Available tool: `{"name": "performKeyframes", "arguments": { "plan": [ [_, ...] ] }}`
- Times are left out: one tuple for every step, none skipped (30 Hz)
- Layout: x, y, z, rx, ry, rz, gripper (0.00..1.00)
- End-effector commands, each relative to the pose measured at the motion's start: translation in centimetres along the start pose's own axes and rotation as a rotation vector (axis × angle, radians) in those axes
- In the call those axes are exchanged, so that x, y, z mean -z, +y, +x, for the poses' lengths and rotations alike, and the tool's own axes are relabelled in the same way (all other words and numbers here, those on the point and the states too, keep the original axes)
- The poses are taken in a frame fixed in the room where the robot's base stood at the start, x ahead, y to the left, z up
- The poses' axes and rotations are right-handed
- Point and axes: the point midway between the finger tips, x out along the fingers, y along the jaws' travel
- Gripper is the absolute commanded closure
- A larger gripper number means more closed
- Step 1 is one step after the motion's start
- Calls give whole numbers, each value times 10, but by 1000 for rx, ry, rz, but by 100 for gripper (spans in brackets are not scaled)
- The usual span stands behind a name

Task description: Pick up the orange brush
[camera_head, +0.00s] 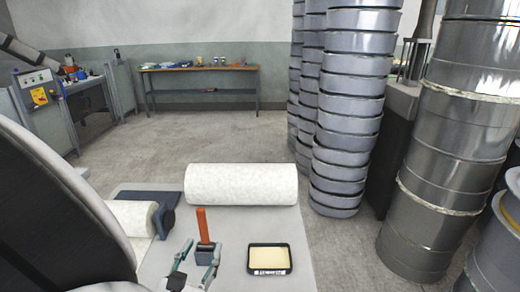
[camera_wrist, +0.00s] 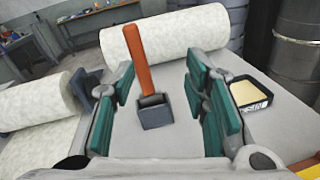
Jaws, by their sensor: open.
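The orange brush has an orange handle (camera_head: 203,224) that stands up and leans slightly, over a dark grey block-like base (camera_head: 206,254) on the light table. In the wrist view the brush handle (camera_wrist: 138,60) and its base (camera_wrist: 155,112) show between the two fingers, a little beyond them. My gripper (camera_head: 194,258) is open and empty, with green pads on its fingers. It also shows in the wrist view (camera_wrist: 163,100), one finger on each side of the brush. I cannot tell whether either finger touches the base.
A black tray (camera_head: 269,270) with a cream-coloured filling lies right of the brush. A large white roll (camera_head: 241,184) lies behind it, and another white roll (camera_head: 135,217) with a dark stand is at left. Tall grey stacks (camera_head: 347,110) rise beyond the table at right.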

Motion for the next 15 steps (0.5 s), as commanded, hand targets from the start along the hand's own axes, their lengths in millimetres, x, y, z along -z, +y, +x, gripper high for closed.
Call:
{"name": "performKeyframes", "arguments": {
  "plan": [
    [13, 5, -12, -59, -12, -74, 58],
    [18, 8, -17, -87, -18, -107, 58],
    [22, 11, -23, -116, -27, -142, 58],
    [25, 13, -26, -134, -32, -164, 58],
    [27, 14, -29, -148, -36, -180, 58],
    [28, 15, -31, -161, -40, -195, 58],
    [29, 16, -31, -166, -42, -203, 58],
    [29, 17, -29, -169, -43, -207, 58],
    [29, 18, -26, -171, -44, -209, 58],
    [29, 18, -21, -170, -45, -209, 58],
    [28, 19, -16, -168, -46, -208, 58],
    [28, 20, -9, -168, -46, -207, 58],
    [28, 21, -3, -167, -45, -207, 58],
    [27, 22, 3, -166, -45, -207, 58],
    [27, 23, 11, -166, -45, -206, 58]
  ]
}}
